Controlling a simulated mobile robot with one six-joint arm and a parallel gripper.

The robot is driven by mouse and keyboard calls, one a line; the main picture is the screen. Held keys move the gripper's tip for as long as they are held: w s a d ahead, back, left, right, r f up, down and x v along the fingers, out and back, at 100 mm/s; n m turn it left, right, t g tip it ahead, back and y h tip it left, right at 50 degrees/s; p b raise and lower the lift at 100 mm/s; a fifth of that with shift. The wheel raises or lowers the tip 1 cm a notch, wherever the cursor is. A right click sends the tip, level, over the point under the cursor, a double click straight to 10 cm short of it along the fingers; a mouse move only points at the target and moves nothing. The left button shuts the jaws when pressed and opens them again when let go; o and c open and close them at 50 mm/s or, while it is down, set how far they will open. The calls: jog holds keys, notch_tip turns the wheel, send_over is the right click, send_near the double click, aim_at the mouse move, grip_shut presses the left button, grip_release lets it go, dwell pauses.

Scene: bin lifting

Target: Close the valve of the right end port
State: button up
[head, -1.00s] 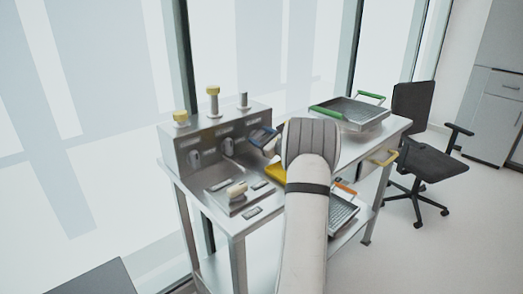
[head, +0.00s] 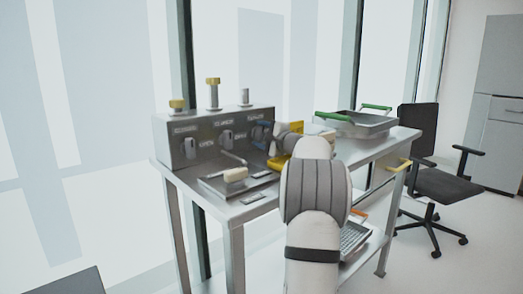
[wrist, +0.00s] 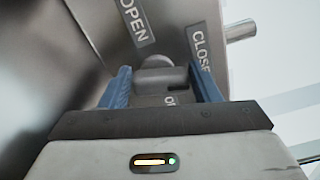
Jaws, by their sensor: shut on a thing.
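A metal valve box (head: 190,150) stands at the left of the bench, with three ports on top and grey valve handles on its front. The right end port (head: 245,97) is a bare metal stem. My gripper (head: 262,133) is at the right valve on the front, and its fingers hide that valve in the head view. In the wrist view my blue-fingered gripper (wrist: 160,66) is shut on the grey valve handle (wrist: 160,77). OPEN (wrist: 133,20) and CLOSE (wrist: 200,48) labels lie just beyond, on the panel, both partly cut off or covered.
The left (head: 177,106) and middle (head: 213,95) ports have yellow caps. A shallow tray with a pale-handled object (head: 235,175) sits before the box. A green-handled basket (head: 352,125) stands at the bench's right. A black chair (head: 440,180) is beyond.

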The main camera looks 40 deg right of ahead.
jog(key=shift+a+f+n+b, duration=0.1)
jog(key=shift+f+n+b, duration=0.1)
jog(key=shift+n+b, duration=0.65)
jog(key=shift+f+n+b, duration=0.15)
jog(key=shift+n+b, duration=0.4)
jog(key=shift+b, duration=0.5)
jog(key=shift+r, duration=0.1)
jog(key=o, duration=1)
jog(key=shift+r, duration=0.2)
